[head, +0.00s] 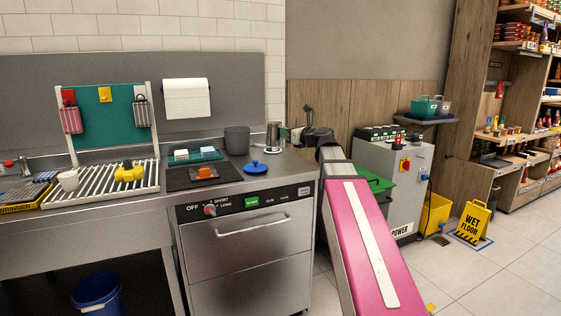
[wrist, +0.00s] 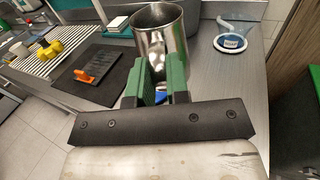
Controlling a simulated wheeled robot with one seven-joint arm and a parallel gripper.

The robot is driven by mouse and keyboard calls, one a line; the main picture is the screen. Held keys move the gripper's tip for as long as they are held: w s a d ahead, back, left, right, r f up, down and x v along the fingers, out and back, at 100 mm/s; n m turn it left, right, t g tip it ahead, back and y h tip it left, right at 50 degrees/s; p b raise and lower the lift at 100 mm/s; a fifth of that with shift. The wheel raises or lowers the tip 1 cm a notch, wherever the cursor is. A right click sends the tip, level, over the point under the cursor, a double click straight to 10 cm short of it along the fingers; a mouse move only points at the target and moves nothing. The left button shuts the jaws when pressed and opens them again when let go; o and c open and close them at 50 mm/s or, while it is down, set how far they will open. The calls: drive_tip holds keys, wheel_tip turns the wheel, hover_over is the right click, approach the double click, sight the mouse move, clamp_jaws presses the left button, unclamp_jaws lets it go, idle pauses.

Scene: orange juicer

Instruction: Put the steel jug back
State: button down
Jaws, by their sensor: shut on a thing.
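The steel jug (head: 273,136) is a shiny, open-topped cylinder at the back right of the steel counter, upright in the head view. In the wrist view the jug (wrist: 163,38) stands just beyond my gripper (wrist: 164,82), whose green fingers are shut at its near side, seemingly on its handle. The fingers hide the handle and the jug's lower part. In the head view my gripper (head: 297,135) is right of the jug. I cannot tell whether the jug's base touches the counter.
A grey bin (head: 237,140) and a blue lid (head: 255,168) are left of the jug. A black mat (head: 178,181) holds an orange-handled tool (head: 205,173). A ribbed drainer (head: 105,187) carries a yellow item (head: 129,172). The counter's right edge is near my arm.

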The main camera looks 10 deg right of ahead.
drive_tip(key=shift+w+f, duration=0.1)
drive_tip(key=shift+w, duration=0.3)
drive_tip(key=shift+w+d+f, duration=1.15)
drive_tip(key=shift+w+f, duration=0.3)
drive_tip(key=shift+f, duration=0.35)
drive_tip(key=shift+w+d+f, duration=1.1)
drive_tip(key=shift+w+f, duration=0.4)
drive_tip(key=shift+f, duration=0.25)
drive_tip(key=shift+w+d+f, duration=1.15)
drive_tip(key=shift+w+f, duration=0.3)
drive_tip(key=shift+f, duration=0.35)
drive_tip(key=shift+f, duration=0.1)
drive_tip(key=c, duration=1.1)
unclamp_jaws()
drive_tip(key=v, duration=1.2)
